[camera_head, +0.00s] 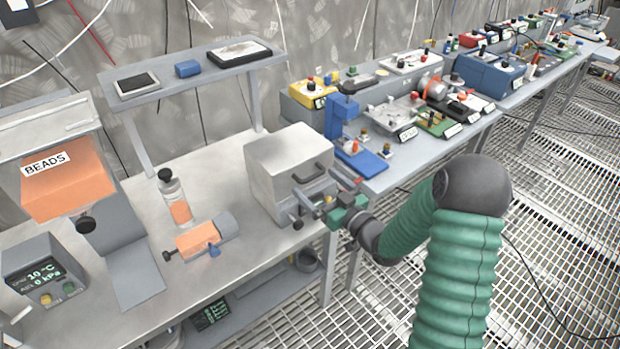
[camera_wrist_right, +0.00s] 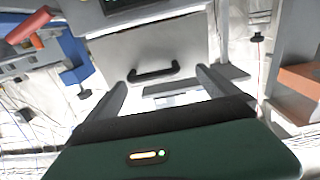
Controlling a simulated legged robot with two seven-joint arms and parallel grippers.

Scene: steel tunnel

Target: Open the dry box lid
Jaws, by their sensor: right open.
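The dry box appears to be the grey metal box (camera_head: 285,160) at the right end of the workbench. A black bar handle (camera_head: 308,173) shows on the side of the box facing my right gripper. My right gripper (camera_head: 318,200) is close beside that side, open and empty. In the right wrist view, the handle (camera_wrist_right: 154,72) lies ahead between the two spread fingers (camera_wrist_right: 163,84), on the pale box face (camera_wrist_right: 150,47). The handle looks apart from both fingers. The box looks closed; its lid seam is not clear. My left gripper is out of view.
A beads bin (camera_head: 66,180) and a display unit (camera_head: 38,270) are farther left. A second bench with blue and yellow devices (camera_head: 313,92) stands at right. A shelf (camera_head: 195,80) stands behind.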

